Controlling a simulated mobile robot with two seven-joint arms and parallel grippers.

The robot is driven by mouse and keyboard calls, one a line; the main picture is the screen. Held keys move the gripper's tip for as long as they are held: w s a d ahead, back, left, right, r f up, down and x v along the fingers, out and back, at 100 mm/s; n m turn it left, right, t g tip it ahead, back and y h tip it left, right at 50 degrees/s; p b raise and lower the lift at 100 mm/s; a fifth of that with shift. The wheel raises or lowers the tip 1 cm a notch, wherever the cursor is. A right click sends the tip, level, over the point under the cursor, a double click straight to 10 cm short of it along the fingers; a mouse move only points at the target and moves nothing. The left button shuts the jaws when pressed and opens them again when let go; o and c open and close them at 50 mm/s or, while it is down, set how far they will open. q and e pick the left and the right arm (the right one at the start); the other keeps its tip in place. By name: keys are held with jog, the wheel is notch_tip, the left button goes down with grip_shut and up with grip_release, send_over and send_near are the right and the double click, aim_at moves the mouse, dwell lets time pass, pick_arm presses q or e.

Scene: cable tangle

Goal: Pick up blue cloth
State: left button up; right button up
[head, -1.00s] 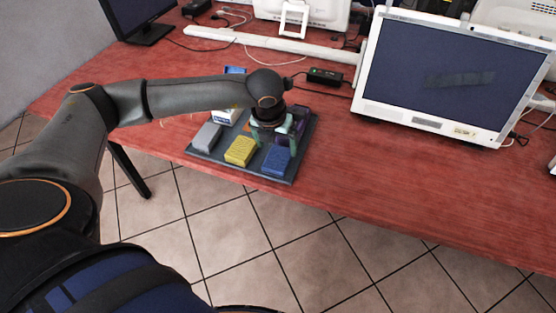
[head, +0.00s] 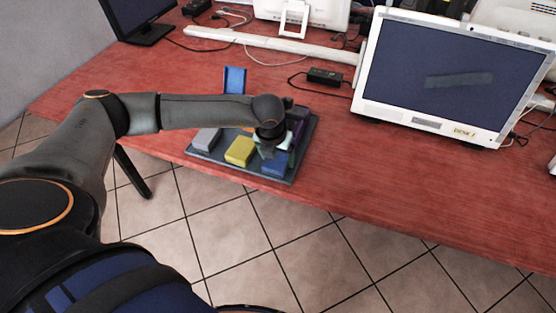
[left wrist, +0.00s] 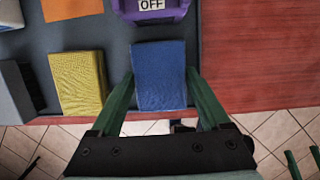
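The blue cloth (head: 275,163) is a folded block at the near right corner of a dark grey tray (head: 230,172). It also shows in the left wrist view (left wrist: 160,78). My left gripper (head: 272,150) is over it, pointing down. In the left wrist view its two green fingers (left wrist: 160,92) are open, one on each side of the cloth, close to its edges; I cannot tell whether they touch it. Two green bars at that view's lower right corner look like my right gripper (left wrist: 303,160), cut off by the edge.
A yellow block (head: 240,151) and a grey block (head: 206,139) lie left of the cloth. A purple box marked OFF (left wrist: 152,12) stands just behind it. A blue upright piece (head: 235,80) is at the tray's back. The red table's edge (head: 330,207) runs close by; a monitor (head: 440,75) stands right.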

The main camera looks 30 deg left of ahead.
pick_arm(q)
jog(key=c, duration=0.7)
jog(key=shift+r, duration=0.1)
